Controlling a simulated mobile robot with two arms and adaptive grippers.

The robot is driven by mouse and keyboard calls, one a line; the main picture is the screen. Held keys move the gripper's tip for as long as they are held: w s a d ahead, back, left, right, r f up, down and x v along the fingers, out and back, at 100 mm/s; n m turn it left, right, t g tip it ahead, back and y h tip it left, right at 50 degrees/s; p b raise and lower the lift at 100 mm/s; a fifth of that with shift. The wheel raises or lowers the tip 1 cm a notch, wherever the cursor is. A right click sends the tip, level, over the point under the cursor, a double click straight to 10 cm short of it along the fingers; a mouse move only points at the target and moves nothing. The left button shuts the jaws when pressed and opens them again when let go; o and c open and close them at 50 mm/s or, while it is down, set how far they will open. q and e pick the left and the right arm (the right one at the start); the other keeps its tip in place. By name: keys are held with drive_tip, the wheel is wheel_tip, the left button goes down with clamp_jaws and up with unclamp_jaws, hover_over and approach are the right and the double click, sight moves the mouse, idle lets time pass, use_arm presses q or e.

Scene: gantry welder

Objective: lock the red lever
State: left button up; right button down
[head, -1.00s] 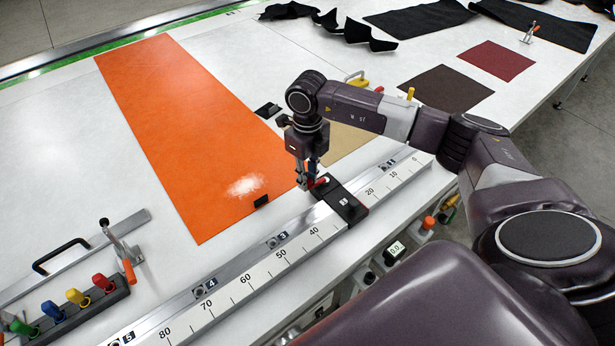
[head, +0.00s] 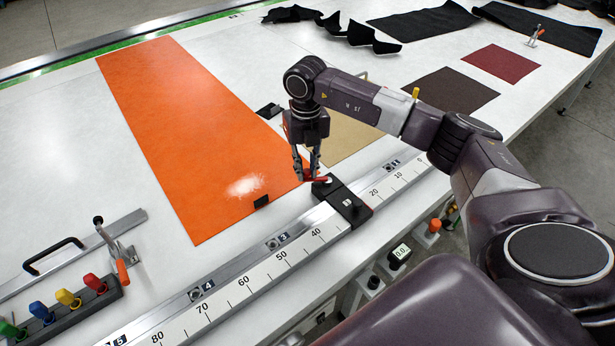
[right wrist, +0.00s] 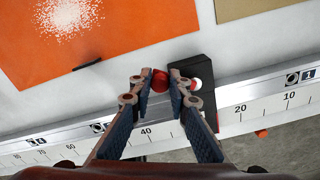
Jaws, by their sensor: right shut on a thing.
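The red lever (head: 322,181) sits at the far end of a black stop block (head: 349,208) clamped across the ruler rail. My right gripper (head: 309,176) points down at the lever, beside the block. In the right wrist view the right gripper (right wrist: 160,79) is shut on the lever's red rounded end (right wrist: 160,81), with a fingertip on either side. The fingers partly hide the lever and the black block (right wrist: 206,68). My left gripper is not in view.
The ruler rail (head: 250,284) runs along the table's front edge. An orange sheet (head: 185,130) lies left of the gripper and a tan sheet (head: 345,137) lies behind it. Colored knobs (head: 68,298) and a toggle clamp (head: 118,250) stand at lower left.

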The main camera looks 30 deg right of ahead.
drive_tip(key=m, duration=0.1)
drive_tip(key=w+d+m+b, duration=0.1)
drive_tip(key=m, duration=0.1)
drive_tip(key=shift+w+d+m, duration=0.1)
drive_tip(key=shift+w+m, duration=0.15)
drive_tip(key=shift+m, duration=0.05)
drive_tip(key=shift+w+d+r+m+b, duration=0.1)
drive_tip(key=shift+w+d+m+b, duration=0.25)
drive_tip(key=shift+m, duration=0.6)
drive_tip(key=shift+w+d+m+b, duration=0.15)
drive_tip(key=shift+d+m, duration=0.35)
drive_tip(key=shift+m, duration=0.45)
drive_tip(key=c, duration=1.8)
unclamp_jaws()
wheel_tip(320, 180, up, 12)
